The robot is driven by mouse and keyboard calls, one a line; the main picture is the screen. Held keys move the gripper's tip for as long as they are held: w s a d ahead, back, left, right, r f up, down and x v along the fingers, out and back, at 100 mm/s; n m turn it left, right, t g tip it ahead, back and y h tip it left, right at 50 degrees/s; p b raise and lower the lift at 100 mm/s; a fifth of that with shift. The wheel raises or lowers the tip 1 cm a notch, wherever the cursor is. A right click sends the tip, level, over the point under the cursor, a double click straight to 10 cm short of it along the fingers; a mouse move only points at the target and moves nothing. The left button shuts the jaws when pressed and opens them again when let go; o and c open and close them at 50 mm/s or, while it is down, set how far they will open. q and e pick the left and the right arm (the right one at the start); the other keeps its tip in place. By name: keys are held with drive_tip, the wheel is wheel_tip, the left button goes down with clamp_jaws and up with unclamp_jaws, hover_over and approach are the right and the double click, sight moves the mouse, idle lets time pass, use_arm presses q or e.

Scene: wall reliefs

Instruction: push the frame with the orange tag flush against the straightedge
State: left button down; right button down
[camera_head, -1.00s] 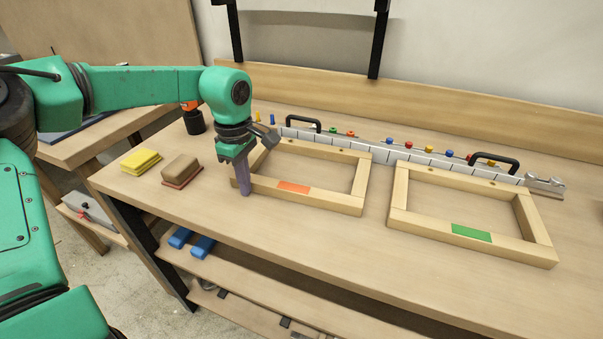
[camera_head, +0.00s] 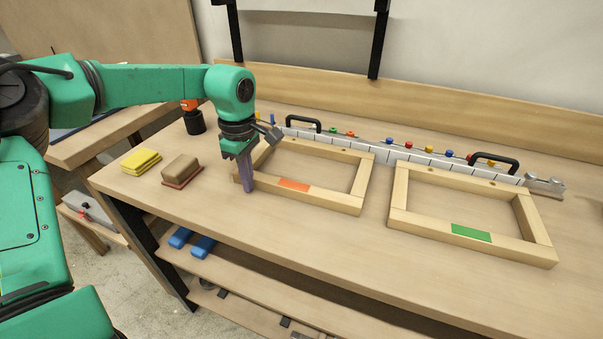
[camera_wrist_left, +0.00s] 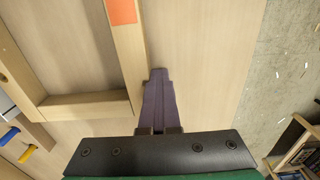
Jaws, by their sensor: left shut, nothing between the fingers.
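The wooden frame with the orange tag (camera_head: 325,201) lies flat on the bench; its orange tag (camera_head: 294,184) is on the front rail. The silver straightedge (camera_head: 405,153) runs behind it. The frame's back right corner looks close to the straightedge; I cannot tell whether they touch. My left gripper (camera_head: 248,188) is shut and empty, pointing down at the front rail near its left end. In the left wrist view the shut fingers (camera_wrist_left: 158,75) are right beside the outer face of that rail (camera_wrist_left: 128,50), seemingly touching it. My right gripper is not in view.
A second frame with a green tag (camera_head: 471,232) lies to the right. Black handles (camera_head: 495,160) and coloured knobs stand along the straightedge. A brown block (camera_head: 181,168) and yellow sponges (camera_head: 141,161) lie at the left. The bench front is clear.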

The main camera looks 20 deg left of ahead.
use_arm(q)
drive_tip(key=shift+w, duration=0.3)
drive_tip(key=shift+s, duration=0.15)
drive_tip(key=shift+s, duration=0.85)
drive_tip(key=shift+s+r, duration=0.1)
drive_tip(key=shift+s, duration=0.15)
wheel_tip(320, 180, up, 8)
drive_tip(key=p, duration=0.5)
drive_tip(key=shift+p, duration=0.4)
